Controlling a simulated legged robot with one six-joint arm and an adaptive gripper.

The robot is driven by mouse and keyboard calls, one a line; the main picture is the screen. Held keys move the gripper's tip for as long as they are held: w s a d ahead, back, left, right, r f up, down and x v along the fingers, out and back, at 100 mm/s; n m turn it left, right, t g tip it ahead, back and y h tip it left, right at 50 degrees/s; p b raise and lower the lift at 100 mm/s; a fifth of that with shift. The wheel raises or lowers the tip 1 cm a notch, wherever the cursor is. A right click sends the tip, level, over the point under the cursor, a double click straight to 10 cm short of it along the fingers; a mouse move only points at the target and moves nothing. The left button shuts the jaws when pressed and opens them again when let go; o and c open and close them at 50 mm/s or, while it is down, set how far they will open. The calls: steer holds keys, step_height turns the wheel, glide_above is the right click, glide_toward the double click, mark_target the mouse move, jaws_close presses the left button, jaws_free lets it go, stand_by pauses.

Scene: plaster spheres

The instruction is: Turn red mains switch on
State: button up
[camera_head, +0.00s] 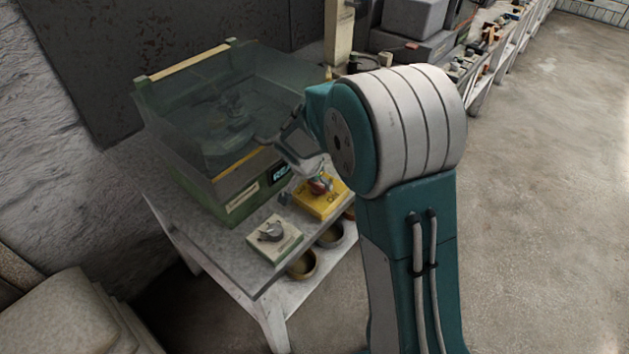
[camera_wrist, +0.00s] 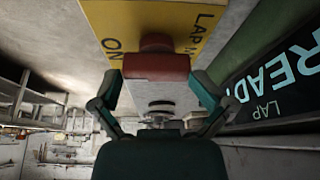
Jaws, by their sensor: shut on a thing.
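The red mains switch (camera_head: 320,184) is on a yellow box (camera_head: 324,207) at the front right of the table, beside the green machine. In the wrist view the red switch handle (camera_wrist: 156,67) lies between my fingers, in front of the yellow plate (camera_wrist: 130,18) lettered "LAP" and "ON". My gripper (camera_wrist: 157,92) is shut on the red switch handle, one finger on each side. The handle hides part of the lettering. In the head view my arm hides part of the gripper.
The green machine (camera_head: 185,165) with a clear hood fills the back of the table (camera_head: 190,232). Bowls (camera_head: 302,265) sit on the shelf below. Open floor (camera_head: 545,150) lies to the right.

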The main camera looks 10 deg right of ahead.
steer(key=shift+s+d+f, duration=0.2)
steer(key=shift+s+f, duration=0.05)
steer(key=o, duration=0.7)
steer(key=v, duration=1.2)
steer(key=shift+w+a+r, duration=0.15)
steer(key=shift+w+r, duration=0.1)
steer(key=shift+w, duration=0.05)
steer(key=s+d+r+n+y, duration=0.1)
steer(key=s+r+n, duration=0.1)
steer(key=s, duration=0.6)
steer(key=s+d+r+n+t+y, duration=0.1)
steer(key=s+r+n, duration=0.2)
steer(key=s, duration=0.5)
steer(key=s+d+r+n+t+y, duration=0.1)
steer(key=s+d+r+n, duration=0.1)
steer(key=s, duration=0.6)
steer(key=shift+s+r+n, duration=0.25)
steer(key=shift+r+n, duration=0.25)
steer(key=shift+n, duration=0.7)
